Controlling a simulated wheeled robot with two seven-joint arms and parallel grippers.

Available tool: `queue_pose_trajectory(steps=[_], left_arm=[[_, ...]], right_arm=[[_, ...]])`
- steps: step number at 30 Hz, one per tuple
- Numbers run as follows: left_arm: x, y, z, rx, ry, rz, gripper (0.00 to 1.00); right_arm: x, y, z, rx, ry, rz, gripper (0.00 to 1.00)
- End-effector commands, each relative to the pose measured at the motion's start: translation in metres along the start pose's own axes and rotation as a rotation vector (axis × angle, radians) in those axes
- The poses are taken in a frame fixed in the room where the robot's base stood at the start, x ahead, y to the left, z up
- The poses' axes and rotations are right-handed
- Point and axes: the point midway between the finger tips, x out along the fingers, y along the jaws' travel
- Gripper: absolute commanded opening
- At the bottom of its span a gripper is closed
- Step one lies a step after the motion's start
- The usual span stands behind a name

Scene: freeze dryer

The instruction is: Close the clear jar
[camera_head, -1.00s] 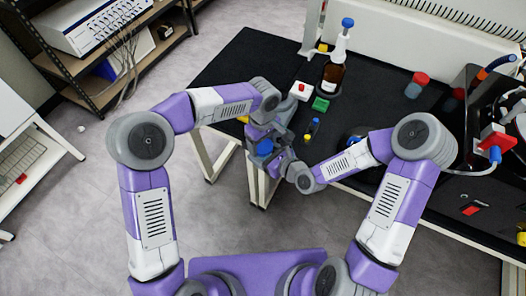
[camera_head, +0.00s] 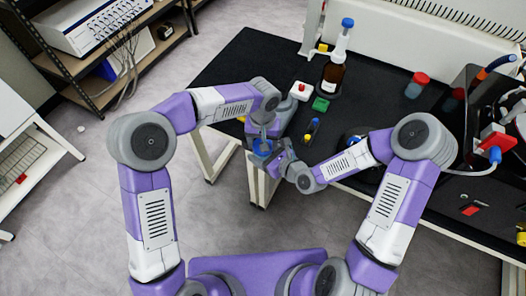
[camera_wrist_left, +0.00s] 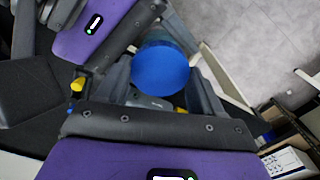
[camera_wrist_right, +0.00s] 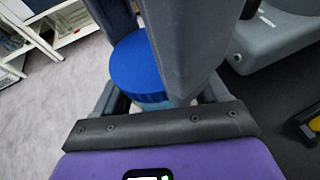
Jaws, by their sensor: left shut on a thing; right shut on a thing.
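The clear jar's blue lid (camera_head: 262,148) shows between my two grippers, off the table's front edge. In the left wrist view the round lid (camera_wrist_left: 160,70) lies between the fingers of my left gripper (camera_wrist_left: 163,88), which is shut on it. In the right wrist view the lid (camera_wrist_right: 137,66) sits on top of the pale, see-through jar (camera_wrist_right: 152,104). My right gripper (camera_wrist_right: 160,98) is shut on the jar body, below the lid. Fingers hide much of the jar. I cannot tell how tightly the lid sits.
The black table (camera_head: 225,75) holds a brown bottle (camera_head: 333,76), a green block (camera_head: 321,104), a white box with a red button (camera_head: 301,91) and a red-capped container (camera_head: 416,84). Open floor lies to the left.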

Motion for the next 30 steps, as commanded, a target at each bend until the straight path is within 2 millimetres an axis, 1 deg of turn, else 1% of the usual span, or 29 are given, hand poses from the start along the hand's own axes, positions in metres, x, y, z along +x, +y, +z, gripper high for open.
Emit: queue_pose_trajectory(steps=[9, 10, 12, 15, 30], left_arm=[[-0.0003, -0.0007, -0.0004, 0.02, 0.001, -0.001, 0.3], [-0.0003, -0.0007, -0.0004, 0.019, 0.001, -0.001, 0.68], [-0.0003, -0.0006, -0.0004, 0.019, 0.001, -0.001, 0.79], [-0.0004, 0.0001, -0.0002, 0.019, 0.001, 0.0, 0.92], [-0.0008, 0.0047, 0.001, 0.024, 0.0, 0.008, 0.92]], right_arm=[[-0.0001, -0.0001, 0.0, 0.0, 0.0, 0.0, 0.0], [-0.0001, -0.0001, 0.0, 0.0, 0.0, 0.0, 0.0], [-0.0001, -0.0001, 0.0, 0.0, 0.0, 0.0, 0.0], [0.0, 0.0002, 0.0003, 0.0, -0.001, 0.0, 0.0], [0.0008, 0.0026, 0.0022, -0.004, -0.005, 0.007, 0.0]])
